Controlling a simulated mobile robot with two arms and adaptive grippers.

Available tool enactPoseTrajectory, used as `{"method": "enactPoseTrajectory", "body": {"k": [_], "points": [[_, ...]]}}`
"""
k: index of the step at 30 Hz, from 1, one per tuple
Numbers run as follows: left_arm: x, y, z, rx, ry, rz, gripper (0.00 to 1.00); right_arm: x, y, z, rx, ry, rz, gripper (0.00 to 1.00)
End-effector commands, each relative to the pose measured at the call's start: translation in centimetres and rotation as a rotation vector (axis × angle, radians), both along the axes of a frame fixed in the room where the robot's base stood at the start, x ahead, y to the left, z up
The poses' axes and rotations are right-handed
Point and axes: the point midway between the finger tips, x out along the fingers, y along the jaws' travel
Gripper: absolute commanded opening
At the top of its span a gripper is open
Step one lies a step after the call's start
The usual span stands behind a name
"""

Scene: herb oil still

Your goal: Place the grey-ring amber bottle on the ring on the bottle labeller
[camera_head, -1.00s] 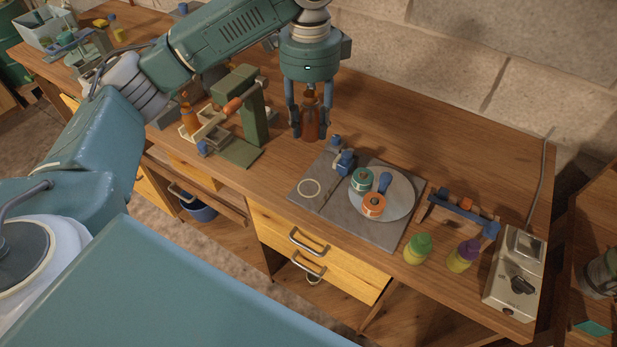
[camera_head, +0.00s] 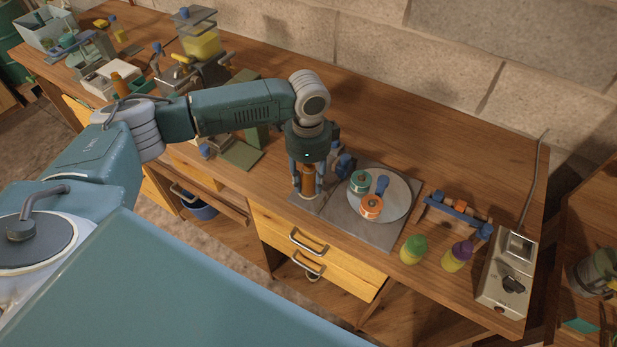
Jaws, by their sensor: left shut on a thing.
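The amber bottle (camera_head: 308,184) is upright between the fingers of my left gripper (camera_head: 308,182), which is shut on it. The bottle is over the left part of the grey plate of the bottle labeller (camera_head: 366,228), where the pale ring (camera_head: 308,196) shows only in part around the bottle's foot. I cannot tell whether the bottle touches the plate. The bottle's grey ring is not clear at this size. The labeller's round disc carries a teal roll (camera_head: 360,182) and an orange roll (camera_head: 370,207). My right gripper is not in view.
A green-capped bottle (camera_head: 413,250) and a purple-capped bottle (camera_head: 457,256) stand right of the labeller. Behind them is a small blue-ended rack (camera_head: 457,211). A grey control box (camera_head: 508,275) stands at the right end. The bench behind the labeller is clear.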

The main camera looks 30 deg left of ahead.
Motion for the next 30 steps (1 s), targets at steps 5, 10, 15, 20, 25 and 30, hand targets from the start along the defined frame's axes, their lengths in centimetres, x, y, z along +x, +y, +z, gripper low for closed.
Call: {"method": "enactPoseTrajectory", "body": {"k": [5, 10, 15, 20, 25, 30], "points": [[0.0, 0.0, -0.2, -0.001, -0.001, 0.000, 0.07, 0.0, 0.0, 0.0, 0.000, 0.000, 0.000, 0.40], [0.0, 0.0, -0.4, 0.000, 0.000, 0.001, 0.07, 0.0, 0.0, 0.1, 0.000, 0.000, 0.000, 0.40], [0.0, 0.0, -0.5, 0.000, 0.000, 0.001, 0.52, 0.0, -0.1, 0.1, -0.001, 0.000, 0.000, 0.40], [0.0, 0.0, -0.5, 0.000, -0.001, 0.001, 0.52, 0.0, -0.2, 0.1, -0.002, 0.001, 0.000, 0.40], [0.1, 0.0, -0.1, 0.001, -0.002, 0.001, 0.52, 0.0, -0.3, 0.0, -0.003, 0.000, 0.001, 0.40], [0.2, 0.1, 2.1, -0.001, -0.006, 0.002, 0.52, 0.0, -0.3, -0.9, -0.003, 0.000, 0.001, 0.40]]}}
